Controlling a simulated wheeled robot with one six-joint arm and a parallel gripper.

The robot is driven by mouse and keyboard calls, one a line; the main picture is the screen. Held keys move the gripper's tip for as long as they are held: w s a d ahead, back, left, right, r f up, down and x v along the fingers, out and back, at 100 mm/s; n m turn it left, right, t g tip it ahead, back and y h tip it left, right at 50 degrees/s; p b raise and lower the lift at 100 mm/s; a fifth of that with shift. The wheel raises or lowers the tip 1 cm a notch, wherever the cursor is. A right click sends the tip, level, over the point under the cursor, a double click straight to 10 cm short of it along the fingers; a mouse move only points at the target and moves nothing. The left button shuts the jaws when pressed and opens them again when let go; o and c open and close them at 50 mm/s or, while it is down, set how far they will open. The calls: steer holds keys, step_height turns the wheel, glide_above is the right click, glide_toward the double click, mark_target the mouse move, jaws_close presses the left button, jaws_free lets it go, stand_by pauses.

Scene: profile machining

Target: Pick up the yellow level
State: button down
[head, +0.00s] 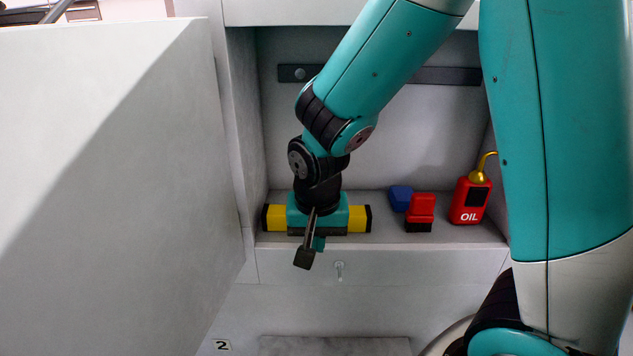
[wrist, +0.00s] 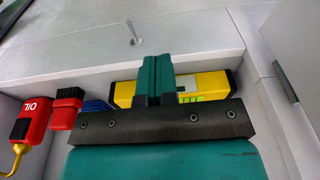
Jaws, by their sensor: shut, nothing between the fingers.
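The yellow level (head: 357,218), with black ends, lies lengthwise on the shelf; its middle is hidden behind my gripper in the head view. My gripper (head: 318,243) is in front of and over the middle of the level. In the wrist view, my gripper's teal fingers (wrist: 157,66) are shut together with nothing between them. The level (wrist: 210,82) shows on both sides of the fingers there, with a green vial window. I cannot tell whether the fingers touch it.
On the shelf (head: 390,240), right of the level, are a blue block (head: 400,198), a red brush with dark bristles (head: 420,212) and a red oil can (head: 470,200) with a yellow spout. A large grey panel (head: 110,180) stands at the left. A small knob (head: 339,268) sticks out below the shelf.

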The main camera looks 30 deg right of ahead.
steer(key=w+d+p, duration=0.1)
steer(key=w+d, duration=0.1)
steer(key=w, duration=0.1)
steer(key=w+d+p, duration=0.1)
steer(key=w+d, duration=0.1)
steer(key=w, duration=0.1)
steer(key=w+d+p, duration=0.2)
steer(key=w+d, duration=0.1)
steer(key=shift+w, duration=0.35)
steer(key=shift+w+d+p, duration=0.15)
steer(key=shift+w+p, duration=0.1)
steer(key=shift+p, duration=0.25)
steer(key=shift+f, duration=0.85)
steer(key=shift+s+b, duration=0.15)
steer(key=shift+b, duration=0.15)
steer(key=shift+f, duration=0.15)
